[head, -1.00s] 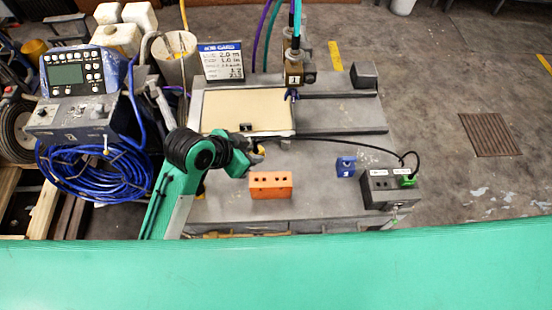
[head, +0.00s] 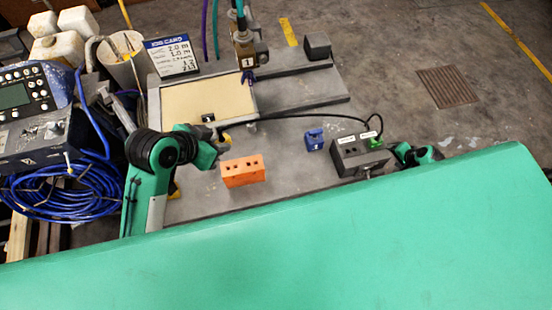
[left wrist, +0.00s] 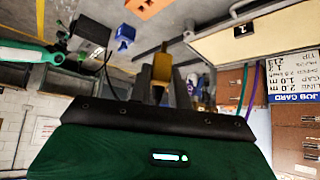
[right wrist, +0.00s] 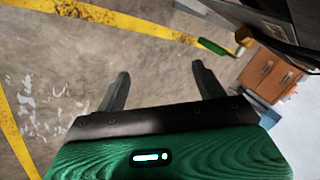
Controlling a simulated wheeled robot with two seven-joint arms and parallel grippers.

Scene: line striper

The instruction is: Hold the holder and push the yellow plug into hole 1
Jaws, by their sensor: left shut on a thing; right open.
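My left gripper (head: 217,146) is shut on the yellow plug (left wrist: 162,68), which shows between its fingers in the left wrist view. It is above the grey bench, behind and left of the orange block (head: 243,171), which has holes in its top. A dark grey box (head: 360,158) with two white labels and holes stands at the bench's right; a green plug (head: 376,143) is at its right side. I cannot tell which label marks hole 1. My right gripper (head: 424,155) is just right of this box, apparently apart from it; its fingers are open and empty in the right wrist view (right wrist: 160,85).
A black cable (head: 300,116) arches across the bench towards the green plug. A small blue block (head: 314,139) stands left of the dark box. A cream panel (head: 208,101) and a job card (head: 173,55) are behind. Bare bench lies between the orange block and dark box.

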